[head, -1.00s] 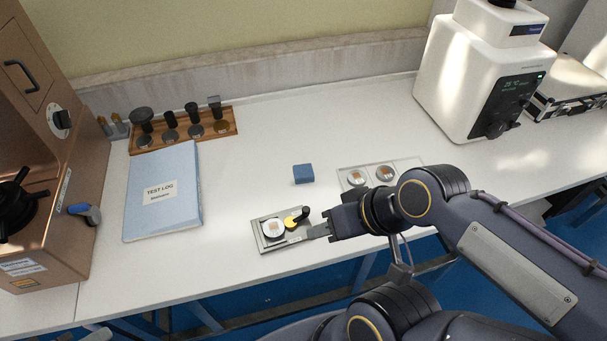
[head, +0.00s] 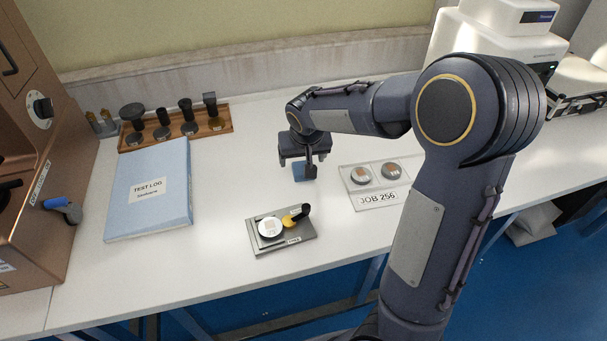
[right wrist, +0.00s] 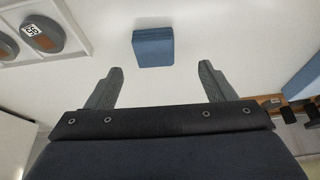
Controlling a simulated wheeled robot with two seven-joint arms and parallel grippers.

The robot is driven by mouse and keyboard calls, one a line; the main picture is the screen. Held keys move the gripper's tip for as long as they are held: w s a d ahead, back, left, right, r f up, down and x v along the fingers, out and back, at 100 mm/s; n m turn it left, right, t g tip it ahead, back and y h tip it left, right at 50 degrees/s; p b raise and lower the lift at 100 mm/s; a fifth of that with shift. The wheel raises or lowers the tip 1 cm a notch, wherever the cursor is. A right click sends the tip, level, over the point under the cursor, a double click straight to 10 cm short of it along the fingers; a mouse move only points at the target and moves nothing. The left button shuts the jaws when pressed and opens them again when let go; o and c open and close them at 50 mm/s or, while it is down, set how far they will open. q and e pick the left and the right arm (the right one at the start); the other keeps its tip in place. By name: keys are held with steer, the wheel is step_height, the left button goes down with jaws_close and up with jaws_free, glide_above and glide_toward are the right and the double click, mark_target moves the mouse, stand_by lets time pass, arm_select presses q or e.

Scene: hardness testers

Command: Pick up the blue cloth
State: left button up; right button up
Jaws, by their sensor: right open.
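The blue cloth (head: 299,171) is a small folded block on the white table, partly hidden behind my right gripper in the head view. My right gripper (head: 303,162) points down over it. In the right wrist view the cloth (right wrist: 153,47) lies beyond the two spread fingertips, centred roughly between them and apart from both. My right gripper (right wrist: 159,76) is open and empty. My left gripper does not show.
A grey fixture (head: 282,242) with a round sample stands in front of the cloth. A clear tray labelled JOB 256 (head: 378,202) lies to the right. A blue test log (head: 150,215) and a wooden rack (head: 220,127) stand to the left. Bare table surrounds the cloth.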

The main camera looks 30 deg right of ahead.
steer(key=x, duration=0.4)
steer(key=d+x, duration=0.1)
steer(key=x, duration=0.2)
steer(key=shift+c, duration=0.5)
steer(key=c, duration=0.9)
